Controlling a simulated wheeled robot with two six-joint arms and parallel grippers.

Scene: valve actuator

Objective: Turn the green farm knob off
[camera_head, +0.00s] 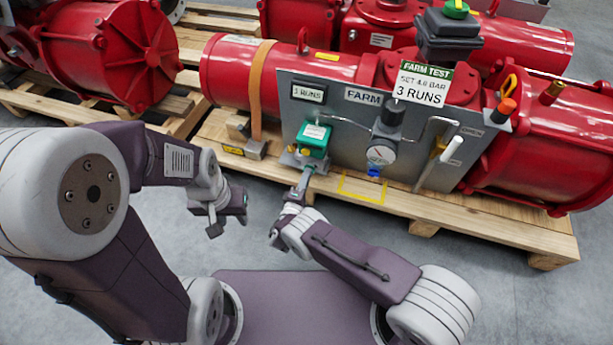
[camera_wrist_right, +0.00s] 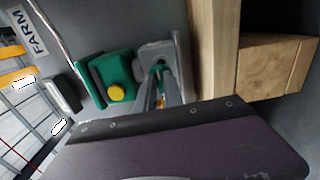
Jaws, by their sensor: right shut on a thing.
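A small green knob (camera_wrist_right: 155,70) sits at a grey metal fitting (camera_wrist_right: 157,52) below the green box (camera_head: 313,138), which has a yellow button (camera_wrist_right: 117,92). My right gripper (camera_head: 307,173) reaches up to this fitting from below. In the right wrist view its fingers (camera_wrist_right: 160,88) are shut on the green knob, which they partly hide. The FARM label (camera_head: 363,97) is on the grey panel to the right of the box. My left gripper (camera_head: 216,219) hangs apart over the floor, left of the right gripper; whether its jaws are open is unclear.
A pressure gauge (camera_head: 381,155) with a blue knob (camera_head: 374,172) is right of the green box. A white-ended lever (camera_head: 452,150) stands further right. Red actuator cylinders (camera_head: 545,140) rest on a wooden pallet (camera_head: 480,225). A FARM TEST sign (camera_head: 422,84) reads "3 RUNS".

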